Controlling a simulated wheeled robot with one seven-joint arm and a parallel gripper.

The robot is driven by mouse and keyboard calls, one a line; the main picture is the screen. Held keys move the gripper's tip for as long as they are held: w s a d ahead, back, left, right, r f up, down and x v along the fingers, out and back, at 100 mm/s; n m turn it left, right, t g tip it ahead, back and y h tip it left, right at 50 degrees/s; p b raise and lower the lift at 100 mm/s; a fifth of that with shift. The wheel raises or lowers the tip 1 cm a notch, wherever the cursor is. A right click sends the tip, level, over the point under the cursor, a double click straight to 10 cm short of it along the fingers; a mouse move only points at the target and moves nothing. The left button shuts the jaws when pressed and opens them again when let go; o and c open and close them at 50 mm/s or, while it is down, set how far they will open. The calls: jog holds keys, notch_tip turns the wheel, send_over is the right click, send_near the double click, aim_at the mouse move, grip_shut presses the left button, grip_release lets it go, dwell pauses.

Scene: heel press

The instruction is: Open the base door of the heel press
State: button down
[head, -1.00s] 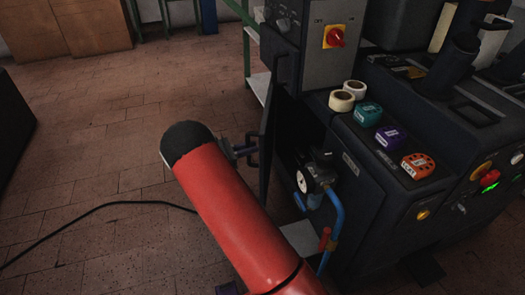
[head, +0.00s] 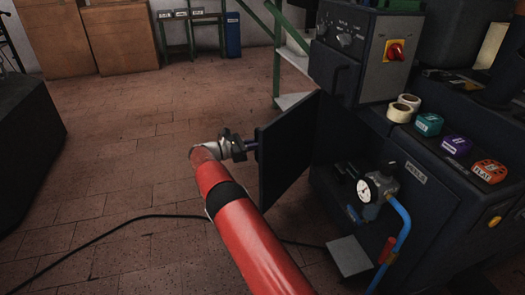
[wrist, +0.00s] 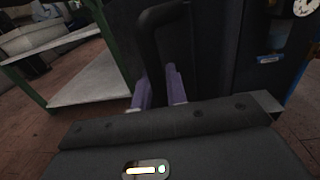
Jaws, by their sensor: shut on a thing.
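The heel press (head: 440,215) is a dark cabinet machine on the right of the head view. Its base door (head: 292,150) is a dark panel that stands swung out to the left of the body, its inner face partly toward me. My gripper (head: 254,146) is at the door's outer left side. In the wrist view, the purple fingers of my gripper (wrist: 159,88) are shut on the dark door handle (wrist: 150,45), a bent bar. In the head view the door hides most of the handle.
A black cable (head: 110,228) lies on the brick floor. A green-framed shelf (head: 276,50) stands behind the door.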

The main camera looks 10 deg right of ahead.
jog(key=shift+w+a, duration=0.15)
jog(key=shift+a, duration=0.1)
jog(key=c, duration=1.5)
grip_release()
jog(key=shift+s+a, duration=0.2)
jog(key=shift+a, duration=1.1)
jog(key=shift+s+a, duration=0.2)
jog(key=shift+a, duration=1.15)
jog(key=shift+s+a, duration=0.2)
jog(key=shift+a, duration=1.1)
